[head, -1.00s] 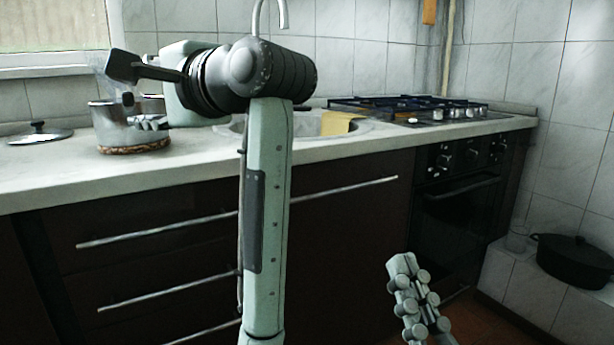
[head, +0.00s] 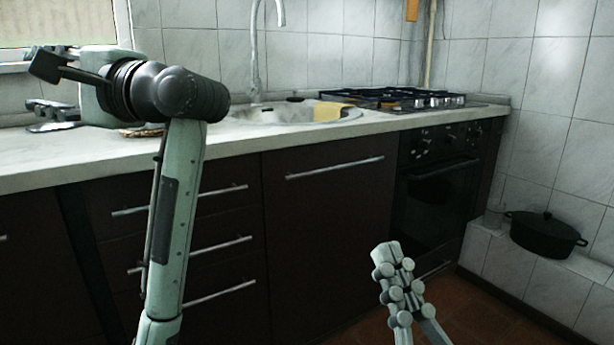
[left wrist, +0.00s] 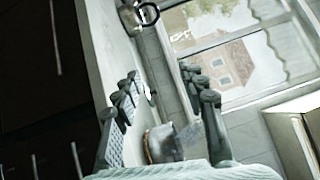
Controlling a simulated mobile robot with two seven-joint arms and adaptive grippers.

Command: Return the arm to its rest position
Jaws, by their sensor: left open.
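My left gripper (head: 48,112) is at the far left of the head view, above the counter, with its arm bent at the elbow. In the left wrist view its two sets of fingers (left wrist: 168,90) stand apart with nothing between the tips. A metal pot (left wrist: 165,143) shows low in that view, behind the fingers and partly hidden. In the head view the pot is hidden by my arm; only the edge of its cork trivet (head: 142,131) shows. My right gripper (head: 400,285) hangs low at the bottom right, away from everything; its finger opening cannot be made out.
The counter (head: 60,160) runs along the wall, with a sink, a yellow cloth (head: 334,112) and a gas hob (head: 392,97). A black lidded pot (head: 545,234) sits on a tiled ledge at right. Another metal vessel (left wrist: 130,18) shows in the wrist view. The floor ahead is free.

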